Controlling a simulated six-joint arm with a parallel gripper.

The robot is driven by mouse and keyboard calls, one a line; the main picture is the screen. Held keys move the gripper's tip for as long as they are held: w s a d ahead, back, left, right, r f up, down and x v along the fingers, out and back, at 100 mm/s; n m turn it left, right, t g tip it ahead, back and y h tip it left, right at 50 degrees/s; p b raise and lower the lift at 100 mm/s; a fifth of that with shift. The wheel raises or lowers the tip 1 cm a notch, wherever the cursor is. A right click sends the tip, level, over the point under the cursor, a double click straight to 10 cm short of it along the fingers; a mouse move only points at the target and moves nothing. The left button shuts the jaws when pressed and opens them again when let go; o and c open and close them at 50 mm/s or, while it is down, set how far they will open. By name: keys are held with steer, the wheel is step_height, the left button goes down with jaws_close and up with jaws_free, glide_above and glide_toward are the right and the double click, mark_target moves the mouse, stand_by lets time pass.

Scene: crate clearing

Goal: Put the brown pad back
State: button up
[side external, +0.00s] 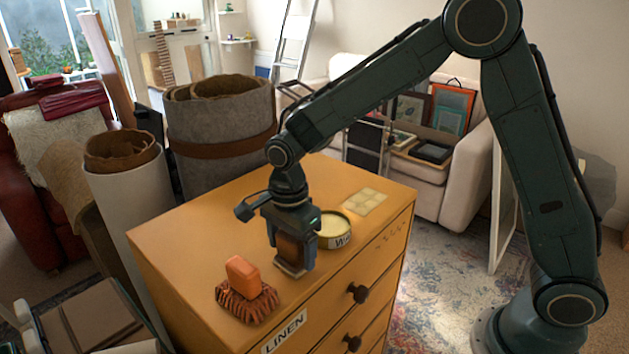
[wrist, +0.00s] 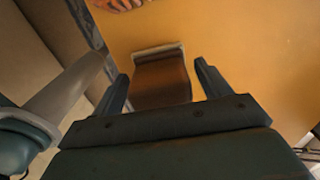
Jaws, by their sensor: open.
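The brown pad (side external: 291,249), a brown block with a pale bottom edge, stands on the orange-yellow dresser top (side external: 215,215) near its front edge. My gripper (side external: 292,262) is low over the dresser, pointing down, with its fingers on either side of the pad. In the wrist view the pad (wrist: 160,82) lies between the two spread fingers (wrist: 161,66), with a visible gap at each side. My gripper is open. Its near parts hide some of the pad in both views.
An orange block (side external: 243,273) sits on a ribbed brown holder (side external: 247,304) to the left. A round labelled tin (side external: 334,231) stands close on the right, with a pale square (side external: 364,201) beyond it. Large rolls (side external: 222,130) stand behind the dresser.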

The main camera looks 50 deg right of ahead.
steer(key=shift+r, duration=0.1)
steer(key=r, duration=1.2)
steer(key=shift+a+r, duration=0.2)
steer(key=shift+r, duration=0.65)
steer(key=s+d+r+n+t, duration=0.1)
steer(key=s+d+r+n, duration=0.2)
steer(key=s+d+n, duration=0.15)
steer(key=s+d+r+n+t, duration=0.2)
steer(key=s+d+r+n, duration=0.15)
steer(key=s, duration=0.25)
steer(key=s+d+f+n+t, duration=0.1)
steer(key=s+d+n, duration=0.1)
steer(key=s+n, duration=0.3)
steer(key=s+d+f+n+t, duration=0.1)
steer(key=s+d+f+n, duration=0.1)
steer(key=s+n, duration=0.3)
steer(key=shift+s+f+t, duration=0.15)
steer(key=shift+s+t, duration=0.15)
steer(key=shift+s, duration=1.35)
